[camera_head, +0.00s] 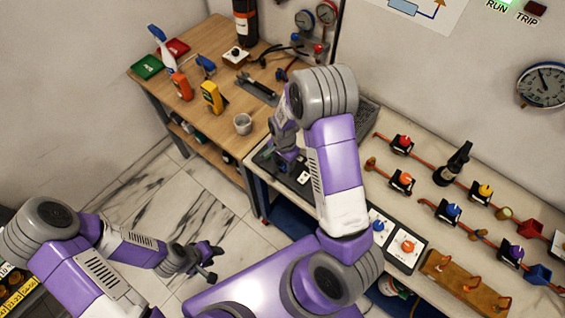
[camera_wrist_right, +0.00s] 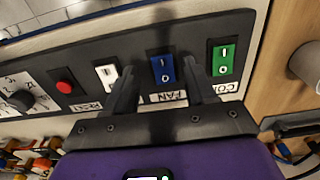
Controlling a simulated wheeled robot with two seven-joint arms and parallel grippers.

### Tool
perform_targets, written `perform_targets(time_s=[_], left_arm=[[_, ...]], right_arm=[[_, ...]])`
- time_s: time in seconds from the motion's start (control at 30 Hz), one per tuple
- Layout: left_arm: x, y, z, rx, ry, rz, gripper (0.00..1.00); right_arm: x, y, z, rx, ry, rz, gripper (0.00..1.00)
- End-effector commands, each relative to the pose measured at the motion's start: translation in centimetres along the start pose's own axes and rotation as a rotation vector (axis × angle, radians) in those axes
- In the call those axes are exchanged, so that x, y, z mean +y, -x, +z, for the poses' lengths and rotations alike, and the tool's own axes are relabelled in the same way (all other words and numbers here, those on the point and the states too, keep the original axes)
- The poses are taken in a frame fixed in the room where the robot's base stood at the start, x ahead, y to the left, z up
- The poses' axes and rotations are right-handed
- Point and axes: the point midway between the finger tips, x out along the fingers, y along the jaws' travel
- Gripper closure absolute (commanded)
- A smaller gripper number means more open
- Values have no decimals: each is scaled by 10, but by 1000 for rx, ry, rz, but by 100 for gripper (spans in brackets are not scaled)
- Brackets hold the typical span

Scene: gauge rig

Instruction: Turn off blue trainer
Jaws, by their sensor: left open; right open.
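Which half of the rocker is pressed is unclear. In the head view my right gripper (camera_head: 286,157) is over the panel at the bench's near left end, and the rocker is hidden. My left gripper (camera_head: 207,262) is open and empty above the floor, away from the benches.
Next to the blue rocker are a green rocker (camera_wrist_right: 223,60) and a white rocker (camera_wrist_right: 106,74), with a red button (camera_wrist_right: 65,87) and black knob (camera_wrist_right: 21,100) beyond. A grey cup (camera_head: 243,124) stands on the wooden bench. A panel with an orange knob (camera_head: 407,246) lies right of my arm.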

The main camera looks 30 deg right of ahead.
Motion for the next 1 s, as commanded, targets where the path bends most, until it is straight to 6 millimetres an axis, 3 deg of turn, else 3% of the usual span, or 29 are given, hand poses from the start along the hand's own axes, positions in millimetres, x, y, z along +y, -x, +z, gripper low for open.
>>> perform_targets(time_s=[0.2,0.5,0.87,1.0], left_arm=[[0,-1,0,1,0,0,57],[0,-1,-1,1,0,0,57],[0,-1,0,1,0,0,57],[-1,-2,-1,1,0,0,57]], right_arm=[[0,-22,0,0,1,0,45],[-1,-24,0,1,1,-1,45],[-1,-24,0,1,1,-1,100],[0,-24,-1,-9,-3,-1,100]])
